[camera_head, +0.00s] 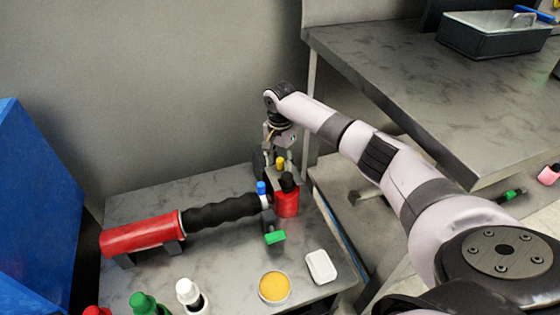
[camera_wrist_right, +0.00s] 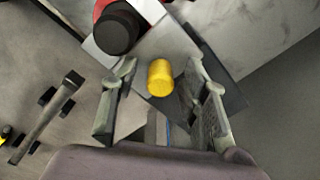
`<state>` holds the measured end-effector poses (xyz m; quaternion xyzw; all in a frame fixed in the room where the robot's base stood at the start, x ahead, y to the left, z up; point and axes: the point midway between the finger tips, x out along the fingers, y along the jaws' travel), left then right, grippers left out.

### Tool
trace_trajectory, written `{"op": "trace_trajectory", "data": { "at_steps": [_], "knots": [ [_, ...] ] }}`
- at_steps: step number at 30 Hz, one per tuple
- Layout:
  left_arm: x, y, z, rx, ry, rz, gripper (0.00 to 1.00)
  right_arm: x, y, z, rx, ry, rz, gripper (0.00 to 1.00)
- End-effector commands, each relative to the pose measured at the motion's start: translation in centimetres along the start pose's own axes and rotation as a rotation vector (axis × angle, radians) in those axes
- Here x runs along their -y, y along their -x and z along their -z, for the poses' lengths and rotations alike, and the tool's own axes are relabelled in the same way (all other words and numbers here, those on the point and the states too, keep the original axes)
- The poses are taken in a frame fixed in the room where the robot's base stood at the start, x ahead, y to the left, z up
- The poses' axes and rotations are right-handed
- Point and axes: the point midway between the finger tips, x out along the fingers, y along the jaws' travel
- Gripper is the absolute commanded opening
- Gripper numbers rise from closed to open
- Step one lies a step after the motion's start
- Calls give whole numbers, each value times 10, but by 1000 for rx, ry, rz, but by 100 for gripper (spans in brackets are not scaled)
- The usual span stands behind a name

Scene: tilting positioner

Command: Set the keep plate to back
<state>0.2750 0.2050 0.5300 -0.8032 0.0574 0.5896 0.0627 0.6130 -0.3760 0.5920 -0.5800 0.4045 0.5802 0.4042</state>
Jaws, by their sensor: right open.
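A small yellow knob (camera_head: 280,163) stands up at the back right of the grey bench, behind a red cylinder with a black cap (camera_head: 287,198). In the right wrist view the yellow knob (camera_wrist_right: 159,77) stands over a grey plate (camera_wrist_right: 172,45), which I take for the keep plate; its exact setting cannot be told. My right gripper (camera_head: 279,158) is over the knob from above. In the right wrist view its open fingers (camera_wrist_right: 160,70) are on either side of the knob, with gaps on both sides. My left gripper is not in view.
A red tool with a black ribbed sleeve (camera_head: 220,211) lies across the bench beside a blue knob (camera_head: 261,188) and green tab (camera_head: 275,237). A yellow-filled round dish (camera_head: 274,287), white block (camera_head: 321,267) and several bottles stand in front. A wall rises behind.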

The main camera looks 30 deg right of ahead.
Motion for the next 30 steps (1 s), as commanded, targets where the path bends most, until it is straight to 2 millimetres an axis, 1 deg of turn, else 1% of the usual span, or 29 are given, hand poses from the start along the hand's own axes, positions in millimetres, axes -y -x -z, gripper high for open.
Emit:
{"op": "trace_trajectory", "data": {
  "at_steps": [2, 20, 30],
  "knots": [
    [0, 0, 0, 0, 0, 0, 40, 0, 0, 0, 0, 0, 0, 40],
    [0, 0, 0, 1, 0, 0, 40, 0, 0, 0, 0, 0, 0, 0],
    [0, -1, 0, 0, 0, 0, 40, 0, 1, 0, 0, 0, 0, 0]
  ]
}}
